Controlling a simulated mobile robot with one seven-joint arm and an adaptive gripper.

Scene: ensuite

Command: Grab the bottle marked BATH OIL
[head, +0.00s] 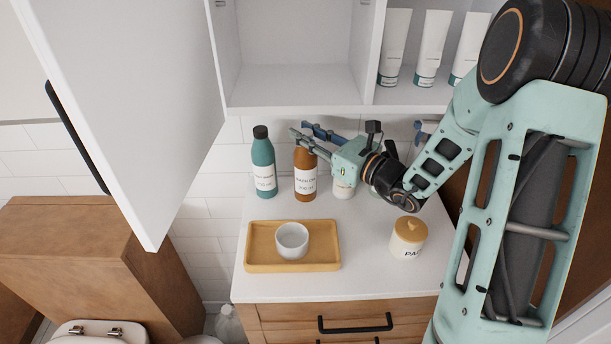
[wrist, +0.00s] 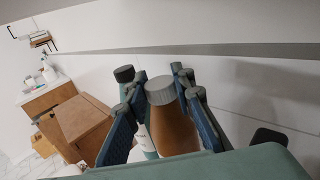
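The brown bottle (head: 305,178) stands upright at the back of the white counter. Its white label is small, and seems to read BATH OIL. My gripper (head: 308,130) reaches in from the right at the height of the bottle's top, with one finger in front and one behind. In the wrist view the brown bottle (wrist: 172,128) with its grey cap stands between the two open fingers of my gripper (wrist: 161,80). A gap shows on the left side; the right finger is close to the bottle, and contact cannot be told. The cap is hidden in the head view.
A teal bottle (head: 263,165) stands just left of the brown one, and a white container (head: 343,188) just right. A yellow tray (head: 255,262) with a white cup (head: 292,240) and a lidded jar (head: 408,238) are in front. The open cabinet door (head: 130,90) hangs at left.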

